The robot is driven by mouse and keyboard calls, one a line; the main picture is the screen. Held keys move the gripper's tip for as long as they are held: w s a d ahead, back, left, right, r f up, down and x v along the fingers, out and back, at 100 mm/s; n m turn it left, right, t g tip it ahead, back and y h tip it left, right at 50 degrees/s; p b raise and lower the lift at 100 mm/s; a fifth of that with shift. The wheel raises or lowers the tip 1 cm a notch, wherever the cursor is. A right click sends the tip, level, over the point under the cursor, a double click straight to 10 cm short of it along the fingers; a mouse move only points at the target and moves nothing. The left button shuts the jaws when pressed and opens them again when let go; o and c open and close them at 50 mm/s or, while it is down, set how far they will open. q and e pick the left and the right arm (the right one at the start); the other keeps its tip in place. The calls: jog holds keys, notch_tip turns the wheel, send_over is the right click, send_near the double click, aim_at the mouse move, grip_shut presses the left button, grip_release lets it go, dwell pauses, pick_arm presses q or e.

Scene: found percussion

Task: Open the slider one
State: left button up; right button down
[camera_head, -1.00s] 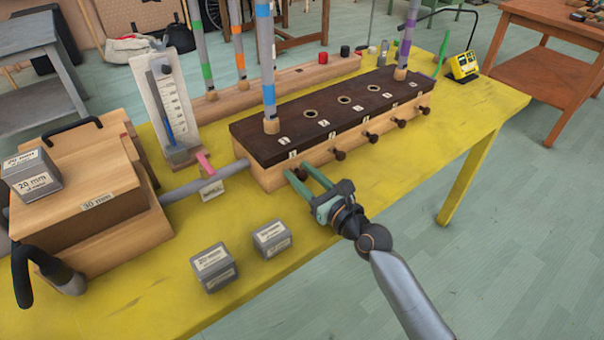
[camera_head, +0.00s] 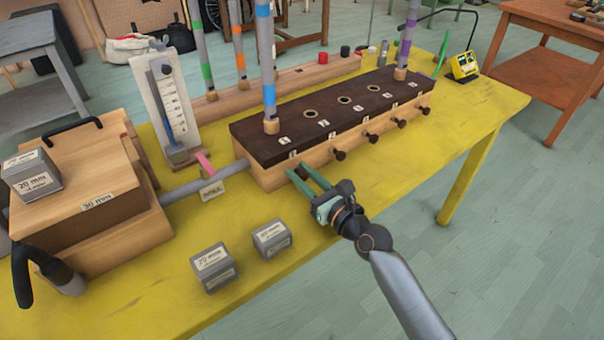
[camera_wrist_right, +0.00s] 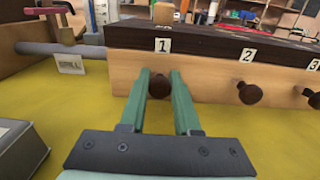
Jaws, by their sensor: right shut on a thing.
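The wooden wind chest (camera_head: 300,150) has a dark top with numbered holes and a row of dark round knobs along its front. Slider one's knob (camera_wrist_right: 159,86) shows in the right wrist view below the label 1, between the green fingers. My right gripper (camera_head: 302,176) is shut on this knob at the chest's near left end; it also shows in the right wrist view (camera_wrist_right: 160,84). In the head view the fingers hide the knob. The slider two knob (camera_wrist_right: 250,93) stands clear to the right.
A grey pipe (camera_head: 205,182) joins the bellows box (camera_head: 110,205) to the chest. Two grey weights (camera_head: 213,268) (camera_head: 271,238) stand on the yellow table. A gauge (camera_head: 165,105) stands behind. The table's front right is clear.

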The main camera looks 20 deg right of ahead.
aim_at(305, 177)
jog(key=shift+s, duration=0.1)
dwell(0.4)
jog(key=shift+p+v, duration=0.45)
jog(key=shift+v, duration=0.45)
jog(key=shift+s+d, duration=0.25)
jog(key=shift+s, duration=0.2)
jog(key=c, duration=0.6)
grip_release()
jog(key=b+v, duration=0.1)
jog(key=v, duration=1.1)
jog(key=shift+s, duration=0.2)
